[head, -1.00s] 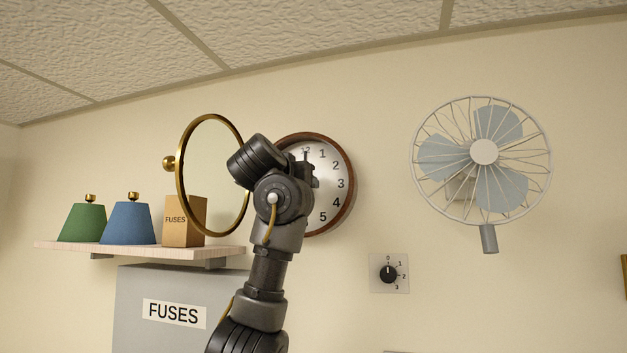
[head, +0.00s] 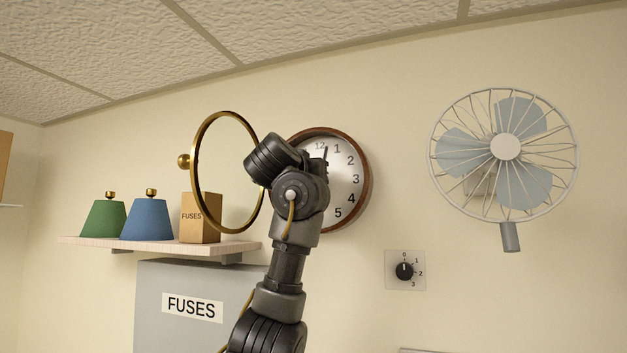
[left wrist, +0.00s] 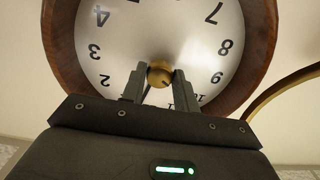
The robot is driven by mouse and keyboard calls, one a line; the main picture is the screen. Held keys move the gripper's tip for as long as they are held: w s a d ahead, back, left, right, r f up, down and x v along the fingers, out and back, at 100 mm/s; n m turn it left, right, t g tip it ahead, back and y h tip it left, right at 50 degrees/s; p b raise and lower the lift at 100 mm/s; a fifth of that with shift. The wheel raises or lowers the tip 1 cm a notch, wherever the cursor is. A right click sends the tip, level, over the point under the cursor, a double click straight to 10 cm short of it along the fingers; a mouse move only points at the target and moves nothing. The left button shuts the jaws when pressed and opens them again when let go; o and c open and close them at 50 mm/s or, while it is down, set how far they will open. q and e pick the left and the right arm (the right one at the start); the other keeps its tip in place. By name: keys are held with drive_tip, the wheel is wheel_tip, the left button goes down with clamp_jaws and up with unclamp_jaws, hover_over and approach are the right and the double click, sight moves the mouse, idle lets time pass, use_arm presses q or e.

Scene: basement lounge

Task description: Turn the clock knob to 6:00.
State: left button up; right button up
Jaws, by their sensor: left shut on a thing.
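The round clock (head: 365,185) with a brown wooden rim hangs on the wall, its left part hidden behind my left arm in the head view. A dark hand points up, close to the 12. In the left wrist view the clock face (left wrist: 158,35) appears upside down, with a small brass knob (left wrist: 160,72) at its centre. A thin dark hand runs from the knob toward the lower left there. My left gripper (left wrist: 159,80) is shut on the knob, one finger on each side. The fingertips are hidden in the head view. My right gripper is not in view.
A brass-rimmed ring mirror (head: 197,180) stands out from the wall left of the clock, close to my left wrist. Below are a shelf (head: 95,242) with two lampshades and a fuses box (head: 200,228). A fan (head: 505,147) and dial (head: 404,271) are right.

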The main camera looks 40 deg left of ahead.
use_arm(q)
drive_tip(key=shift+n, duration=0.3)
idle(0.4)
drive_tip(key=shift+d+r+n+b, duration=0.1)
drive_tip(key=shift+n+b, duration=2.05)
drive_tip(key=shift+n, duration=3.6)
drive_tip(key=shift+r+n+b, duration=0.1)
drive_tip(key=shift+n+b, duration=2)
drive_tip(key=shift+n, duration=3.65)
drive_tip(key=shift+f, duration=0.1)
drive_tip(key=o, duration=1)
